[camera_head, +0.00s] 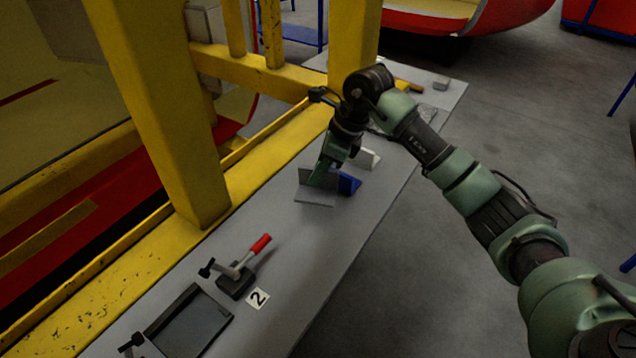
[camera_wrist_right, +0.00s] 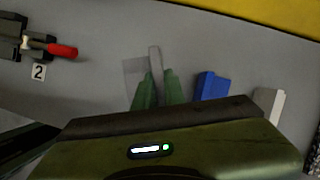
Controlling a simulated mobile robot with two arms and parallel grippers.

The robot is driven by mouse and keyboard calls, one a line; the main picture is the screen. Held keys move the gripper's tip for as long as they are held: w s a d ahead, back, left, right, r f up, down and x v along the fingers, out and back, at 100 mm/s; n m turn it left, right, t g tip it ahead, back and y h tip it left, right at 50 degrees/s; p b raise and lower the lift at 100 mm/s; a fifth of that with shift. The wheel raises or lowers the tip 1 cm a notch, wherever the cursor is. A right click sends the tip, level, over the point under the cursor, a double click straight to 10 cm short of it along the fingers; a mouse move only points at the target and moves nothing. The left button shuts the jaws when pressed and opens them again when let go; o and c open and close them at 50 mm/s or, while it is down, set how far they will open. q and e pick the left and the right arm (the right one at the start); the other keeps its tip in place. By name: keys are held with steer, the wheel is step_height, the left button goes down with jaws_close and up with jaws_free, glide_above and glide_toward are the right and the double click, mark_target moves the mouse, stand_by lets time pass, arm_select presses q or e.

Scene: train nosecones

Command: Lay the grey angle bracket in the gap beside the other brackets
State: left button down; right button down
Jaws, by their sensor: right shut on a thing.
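The grey angle bracket (camera_head: 314,198) is on the grey table near a blue bracket (camera_head: 348,184) and a white bracket (camera_head: 367,158). My right gripper (camera_head: 322,178) is shut on the grey bracket's upright plate. In the right wrist view the green fingertips (camera_wrist_right: 157,92) close around the upright plate of the grey bracket (camera_wrist_right: 154,62), and its flat plate shows to the left. The blue bracket (camera_wrist_right: 211,87) and the white bracket (camera_wrist_right: 270,104) stand to the right, apart from it. I cannot tell whether the grey bracket touches the table. My left gripper is not in view.
A toggle clamp with a red handle (camera_head: 260,244) stands by a label "2" (camera_head: 258,298). A dark tray (camera_head: 158,325) lies at the near end of the table (camera_head: 300,262). A yellow post (camera_head: 165,110) and rail rise along the left side.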

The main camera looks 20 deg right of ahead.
mark_target(320, 185)
step_height(320, 185, down, 4)
steer(key=shift+f+p, duration=0.25)
steer(key=shift+p, duration=0.2)
steer(key=shift+f, duration=0.3)
steer(key=shift+f, duration=0.1)
steer(key=shift+f, duration=0.15)
steer(key=c, duration=1.5)
jaws_free()
steer(key=shift+r, duration=0.2)
